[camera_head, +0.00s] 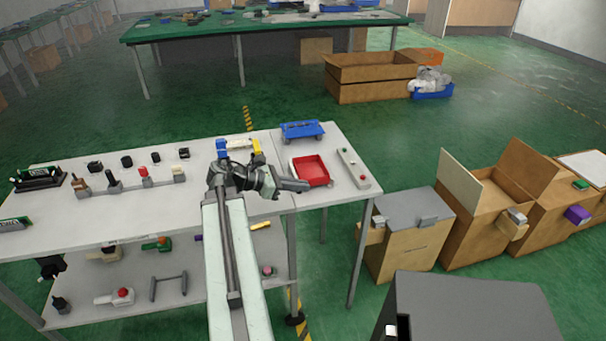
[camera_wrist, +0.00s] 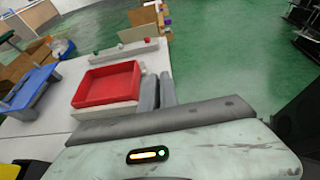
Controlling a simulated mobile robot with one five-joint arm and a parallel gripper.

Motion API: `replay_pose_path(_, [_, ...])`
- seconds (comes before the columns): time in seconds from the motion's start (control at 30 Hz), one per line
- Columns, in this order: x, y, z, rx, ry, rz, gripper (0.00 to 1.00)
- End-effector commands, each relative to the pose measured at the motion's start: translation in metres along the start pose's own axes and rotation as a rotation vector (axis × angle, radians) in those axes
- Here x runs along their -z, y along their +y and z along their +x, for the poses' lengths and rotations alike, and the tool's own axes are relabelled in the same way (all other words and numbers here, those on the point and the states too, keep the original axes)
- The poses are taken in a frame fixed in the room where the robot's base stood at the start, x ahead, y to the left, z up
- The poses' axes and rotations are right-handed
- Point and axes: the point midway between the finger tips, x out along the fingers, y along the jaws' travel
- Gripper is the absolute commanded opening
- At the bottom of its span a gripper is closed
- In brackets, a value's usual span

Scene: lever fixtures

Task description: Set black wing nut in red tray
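The red tray (camera_head: 311,170) sits on the right part of the white table, and it also shows in the wrist view (camera_wrist: 108,84), empty as far as I can see. My gripper (camera_head: 304,186) reaches right, low beside the tray's near edge. In the wrist view its two grey fingers (camera_wrist: 158,92) stand close together just right of the tray. I cannot tell whether anything thin is held between them. I cannot make out a black wing nut for certain. Several small black pieces, such as this one (camera_head: 126,161), stand at the table's back left.
A blue tray (camera_head: 302,130) stands behind the red tray. A grey strip with buttons (camera_head: 353,168) lies to its right. A yellow item (camera_head: 257,147) is behind my arm. Lever fixtures (camera_head: 144,175) stand at left. Open cardboard boxes (camera_head: 482,205) are on the floor at right.

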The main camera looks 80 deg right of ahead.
Motion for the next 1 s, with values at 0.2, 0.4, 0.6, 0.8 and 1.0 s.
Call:
replay_pose_path(0.2, [-0.016,-0.010,-0.030,0.038,-0.015,0.013,0.00])
replay_pose_path(0.4, [-0.013,0.003,-0.019,0.045,-0.016,0.017,0.00])
replay_pose_path(0.6, [-0.020,0.051,0.016,0.046,-0.016,0.017,0.00])
replay_pose_path(0.8, [-0.028,0.095,0.048,0.044,-0.015,0.016,0.00])
replay_pose_path(1.0, [-0.033,0.117,0.065,0.042,-0.015,0.016,0.00])
